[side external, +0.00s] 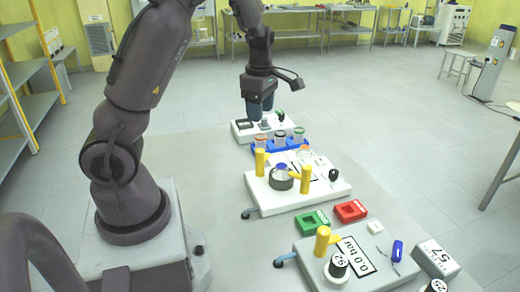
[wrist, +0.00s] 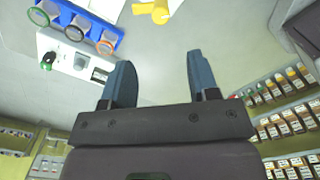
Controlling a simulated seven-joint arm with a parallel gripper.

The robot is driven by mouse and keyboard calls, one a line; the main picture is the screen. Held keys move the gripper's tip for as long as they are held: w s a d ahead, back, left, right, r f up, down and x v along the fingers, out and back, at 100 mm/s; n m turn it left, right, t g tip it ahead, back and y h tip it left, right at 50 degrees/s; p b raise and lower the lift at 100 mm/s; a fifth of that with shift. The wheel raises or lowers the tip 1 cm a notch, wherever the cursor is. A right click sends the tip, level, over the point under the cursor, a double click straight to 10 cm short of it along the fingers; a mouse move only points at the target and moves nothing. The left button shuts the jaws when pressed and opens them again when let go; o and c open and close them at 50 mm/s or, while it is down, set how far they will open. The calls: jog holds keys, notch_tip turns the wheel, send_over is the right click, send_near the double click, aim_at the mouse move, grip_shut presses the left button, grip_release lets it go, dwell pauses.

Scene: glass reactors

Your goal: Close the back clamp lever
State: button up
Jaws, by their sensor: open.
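The white middle base (side external: 270,199) carries a dark round vessel holder (side external: 282,180) with a yellow piece (side external: 260,161) at its back left and another yellow clamp-like piece (side external: 304,180) at its right. I cannot tell for sure which part is the back clamp lever. A yellow piece also shows at the top edge of the wrist view (wrist: 156,10), partly cut off. My gripper (side external: 261,108) is open and empty, pointing down over the rear white base (side external: 242,135). Its two blue fingers stand well apart in the wrist view (wrist: 160,82).
A blue rack (side external: 268,146) with several vials stands between the rear and middle bases. Green (side external: 311,222) and red (side external: 350,211) trays lie near the front base (side external: 312,250), which has a yellow post (side external: 322,241) and a label. The table left of the bases is clear.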

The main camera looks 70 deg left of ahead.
aim_at(260, 150)
notch_tip(260, 150, down, 12)
jog(key=shift+f, duration=0.2)
jog(key=shift+c, duration=0.5)
jog(key=c, duration=0.8)
jog(key=shift+c, duration=0.2)
